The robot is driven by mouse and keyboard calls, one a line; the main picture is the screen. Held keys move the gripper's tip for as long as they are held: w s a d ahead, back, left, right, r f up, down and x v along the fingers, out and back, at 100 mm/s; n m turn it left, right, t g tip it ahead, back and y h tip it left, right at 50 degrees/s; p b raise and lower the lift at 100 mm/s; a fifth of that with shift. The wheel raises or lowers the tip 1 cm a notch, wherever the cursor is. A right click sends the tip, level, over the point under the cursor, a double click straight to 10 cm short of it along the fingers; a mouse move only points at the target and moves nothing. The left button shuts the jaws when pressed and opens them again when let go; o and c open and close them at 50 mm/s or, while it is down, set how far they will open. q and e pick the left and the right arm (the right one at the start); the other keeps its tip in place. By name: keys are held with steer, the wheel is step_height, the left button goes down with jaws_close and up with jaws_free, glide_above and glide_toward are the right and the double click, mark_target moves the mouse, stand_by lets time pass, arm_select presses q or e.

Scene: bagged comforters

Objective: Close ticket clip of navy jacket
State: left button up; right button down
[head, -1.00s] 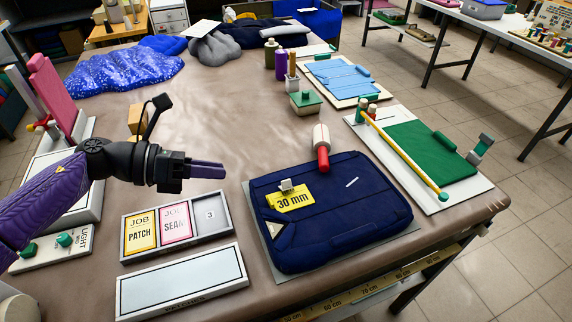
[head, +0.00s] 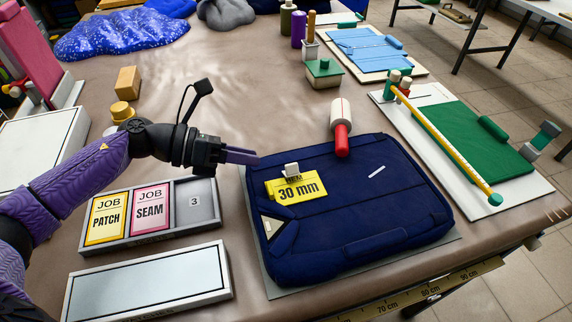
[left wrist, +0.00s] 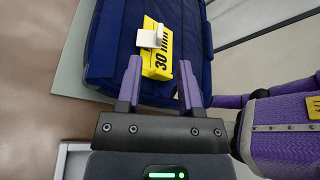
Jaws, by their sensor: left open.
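The folded navy jacket (head: 360,210) lies flat on a grey board at the front of the table. A yellow "30 mm" ticket (head: 298,190) lies on its upper left part. A small whitish clip (head: 292,170) stands up at the ticket's upper edge, its lever apparently raised. In the left wrist view, the clip (left wrist: 148,39) and ticket (left wrist: 158,62) show ahead of the fingertips. My left gripper (head: 258,157) is open and empty, just left of the clip; it also shows in the left wrist view (left wrist: 158,82). My right gripper is not in view.
A red-and-white roller (head: 341,130) touches or nearly touches the jacket's back edge. A job-card tray (head: 205,205) and a pale panel (head: 150,285) lie left of the jacket. A green mat board (head: 455,150) lies right. The table behind the gripper is mostly clear.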

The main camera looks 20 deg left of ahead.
mark_target(290, 168)
arm_select(q)
steer(key=x, duration=0.7)
steer(key=shift+w+d, duration=0.1)
steer(key=shift+d, duration=0.1)
jaws_close()
